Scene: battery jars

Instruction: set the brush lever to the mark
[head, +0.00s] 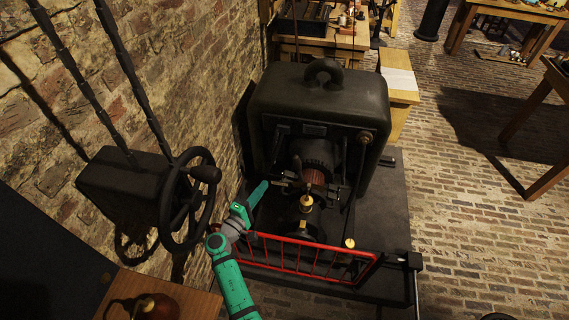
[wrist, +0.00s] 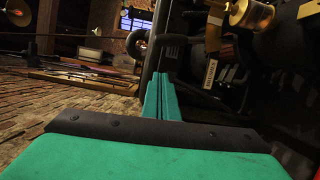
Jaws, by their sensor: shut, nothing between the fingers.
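The dynamo (head: 320,100) is a large black machine with a copper-coloured commutator (head: 314,176) low on its front. Dark brush holders and a brass fitting (head: 306,203) sit around the commutator. A thin dark rod with a brass knob (head: 349,243) hangs at the right; I cannot tell for sure whether it is the brush lever. The mark cannot be made out. My gripper (head: 262,187) is shut and empty, left of the commutator and apart from it. In the wrist view its shut fingers (wrist: 163,82) point past brass parts (wrist: 250,14) and a small hanging tag (wrist: 211,71).
A red guard rail (head: 305,254) crosses the machine's front, close to my arm. A black handwheel (head: 188,200) on a wall box stands at the left, beside the brick wall (head: 160,70). A wooden table (head: 200,305) is at lower left.

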